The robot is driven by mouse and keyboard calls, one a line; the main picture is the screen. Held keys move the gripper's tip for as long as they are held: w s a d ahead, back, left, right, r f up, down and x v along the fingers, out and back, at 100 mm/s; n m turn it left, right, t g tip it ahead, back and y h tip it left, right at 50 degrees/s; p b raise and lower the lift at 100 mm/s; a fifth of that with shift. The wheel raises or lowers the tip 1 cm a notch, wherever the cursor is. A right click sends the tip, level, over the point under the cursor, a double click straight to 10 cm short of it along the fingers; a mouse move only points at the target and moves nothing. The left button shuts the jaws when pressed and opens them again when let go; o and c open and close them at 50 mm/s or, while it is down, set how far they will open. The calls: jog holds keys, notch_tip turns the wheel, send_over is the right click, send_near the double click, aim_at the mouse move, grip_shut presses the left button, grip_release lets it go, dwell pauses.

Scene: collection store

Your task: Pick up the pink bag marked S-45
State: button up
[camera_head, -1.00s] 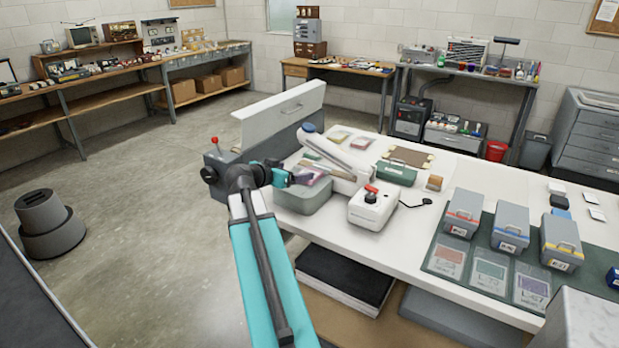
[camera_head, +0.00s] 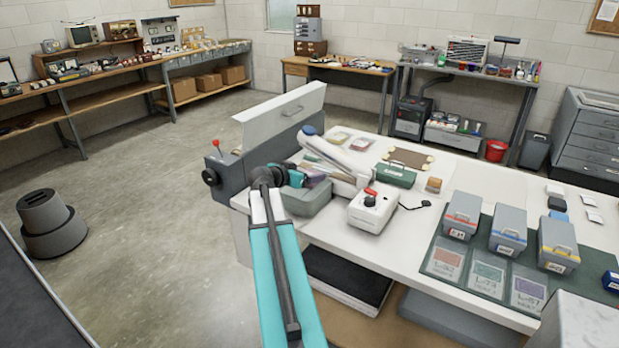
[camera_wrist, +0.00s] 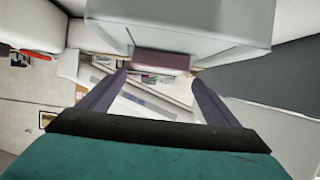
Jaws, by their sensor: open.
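A dull pink-maroon flat thing (camera_wrist: 161,62) shows in the wrist view, at the near rim of the pale grey bin (camera_wrist: 190,25). It may be the pink bag; no S-45 mark is readable. My gripper (camera_wrist: 159,79) is open, with its two dark fingers either side of and just short of this thing; nothing is held. In the head view the grey bin (camera_head: 307,204) stands at the table's left end. My wrist is over its left part and hides much of its contents. A pinkish patch (camera_head: 316,180) shows inside it.
A grey machine with a white panel (camera_head: 283,117) and red-knobbed lever stands close behind my wrist. A white device (camera_head: 372,212) is right of the bin. A green box (camera_head: 396,174) is farther back. Grey cases (camera_head: 508,230) stand on the dark mat to the right.

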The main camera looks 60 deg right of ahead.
aim_at(314, 171)
jog(key=shift+d, duration=0.2)
jog(key=shift+s+d+f+p, duration=0.1)
jog(key=shift+d+f+p, duration=0.15)
jog(key=shift+d+p, duration=0.4)
jog(key=shift+p+x, duration=0.7)
jog(key=shift+x, duration=1.2)
jog(key=shift+s+f, duration=0.1)
jog(key=shift+a, duration=0.1)
jog(key=c, duration=1.2)
jog(key=shift+c, duration=0.2)
